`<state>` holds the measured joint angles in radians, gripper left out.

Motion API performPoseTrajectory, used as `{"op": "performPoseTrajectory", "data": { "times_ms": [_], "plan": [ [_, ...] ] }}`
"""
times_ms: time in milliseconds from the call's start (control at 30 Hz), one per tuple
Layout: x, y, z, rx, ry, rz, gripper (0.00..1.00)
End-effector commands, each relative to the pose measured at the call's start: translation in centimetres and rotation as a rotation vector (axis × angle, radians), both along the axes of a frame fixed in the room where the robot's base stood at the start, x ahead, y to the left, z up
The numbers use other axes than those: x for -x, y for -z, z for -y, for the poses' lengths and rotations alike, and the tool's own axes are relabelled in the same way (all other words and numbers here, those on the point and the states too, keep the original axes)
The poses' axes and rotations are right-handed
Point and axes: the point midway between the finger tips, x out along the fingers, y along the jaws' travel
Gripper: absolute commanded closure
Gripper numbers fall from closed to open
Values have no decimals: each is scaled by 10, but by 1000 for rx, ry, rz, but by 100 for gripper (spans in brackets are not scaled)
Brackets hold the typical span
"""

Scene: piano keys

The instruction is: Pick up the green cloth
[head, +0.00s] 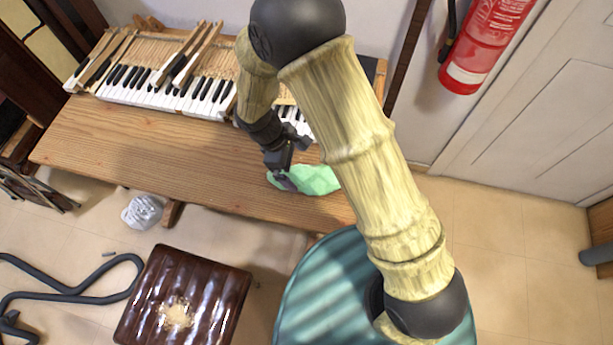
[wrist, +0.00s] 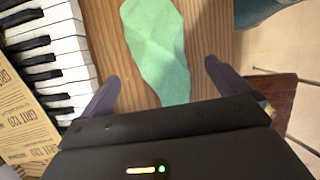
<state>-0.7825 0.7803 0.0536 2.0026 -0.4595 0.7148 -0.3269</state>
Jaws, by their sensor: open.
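The green cloth (head: 312,180) lies on the wooden table (head: 150,150) near its front edge, partly hidden by my arm in the head view. In the wrist view the green cloth (wrist: 160,45) is a crumpled, elongated piece lying flat on the wood. My gripper (head: 282,180) is at the cloth's left end in the head view. In the wrist view my gripper (wrist: 162,78) is open, with one finger on each side of the cloth's lower end. Nothing is visibly held. I cannot tell whether the fingertips touch the table.
Piano keys (head: 165,95) stand along the back of the table, and sandpaper (wrist: 22,115) lies by them. A brown stool (head: 185,295), a plastic bag (head: 143,211) and a dark hose (head: 70,292) are on the floor. A fire extinguisher (head: 485,40) hangs at the right.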

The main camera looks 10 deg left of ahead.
Motion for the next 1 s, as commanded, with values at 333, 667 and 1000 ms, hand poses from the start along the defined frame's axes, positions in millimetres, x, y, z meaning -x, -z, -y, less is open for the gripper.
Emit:
{"op": "performPoseTrajectory", "data": {
  "times_ms": [333, 667, 1000],
  "plan": [
    [0, 2, 1, 1, 0, 0, 0],
    [-1, 40, 16, 4, -1, -1, 0],
    [-1, 49, 19, 0, 0, 1, 0]
  ]
}}
